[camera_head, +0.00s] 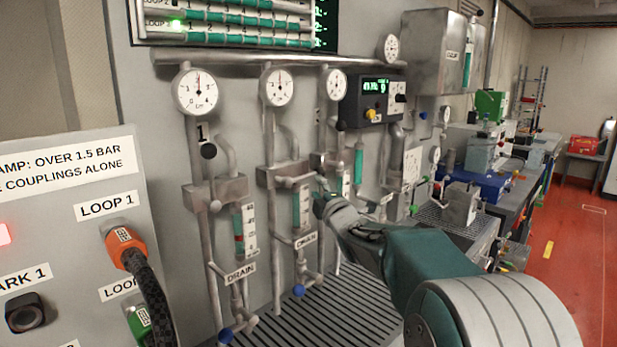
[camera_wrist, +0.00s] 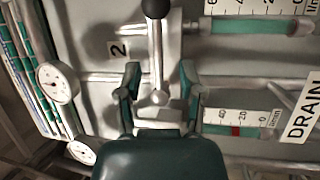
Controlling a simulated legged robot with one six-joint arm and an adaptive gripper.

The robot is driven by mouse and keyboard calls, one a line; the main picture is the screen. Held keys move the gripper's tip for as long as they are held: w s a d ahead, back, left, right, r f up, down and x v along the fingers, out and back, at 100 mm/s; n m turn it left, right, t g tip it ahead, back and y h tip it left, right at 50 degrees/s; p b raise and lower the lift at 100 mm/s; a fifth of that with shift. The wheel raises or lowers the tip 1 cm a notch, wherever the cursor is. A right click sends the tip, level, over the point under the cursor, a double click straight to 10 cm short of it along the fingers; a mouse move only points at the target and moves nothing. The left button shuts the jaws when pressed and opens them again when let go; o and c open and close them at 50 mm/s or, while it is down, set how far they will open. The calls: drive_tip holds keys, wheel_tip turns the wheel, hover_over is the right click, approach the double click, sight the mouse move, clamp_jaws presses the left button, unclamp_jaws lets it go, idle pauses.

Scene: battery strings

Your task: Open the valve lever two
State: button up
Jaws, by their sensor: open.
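Valve lever two (camera_wrist: 156,55) shows in the wrist view as a metal rod with a black ball knob (camera_wrist: 155,8) at the top edge. A plate marked "2" (camera_wrist: 118,50) is just left of it. My gripper (camera_wrist: 160,76) is open, with one finger on each side of the rod near its round pivot. Whether either finger touches the rod cannot be told. In the head view my gripper (camera_head: 323,200) is at the wall piping, and my arm and the gripper hide part of the valves there. I cannot make out lever two in that view.
Lever one's black knob (camera_head: 208,151) is further left. Gauges (camera_head: 278,86), flow tubes and DRAIN plates (camera_head: 305,240) crowd the wall. A slatted grate (camera_head: 335,310) lies below. A panel with an orange LOOP 1 coupling (camera_head: 124,245) stands at left. Red floor (camera_head: 570,240) is open at right.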

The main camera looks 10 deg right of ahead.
sight(309, 176)
drive_tip(key=x, duration=0.6)
drive_tip(key=shift+w+r, duration=0.1)
drive_tip(key=shift+w, duration=0.2)
drive_tip(key=shift+c, duration=0.3)
clamp_jaws()
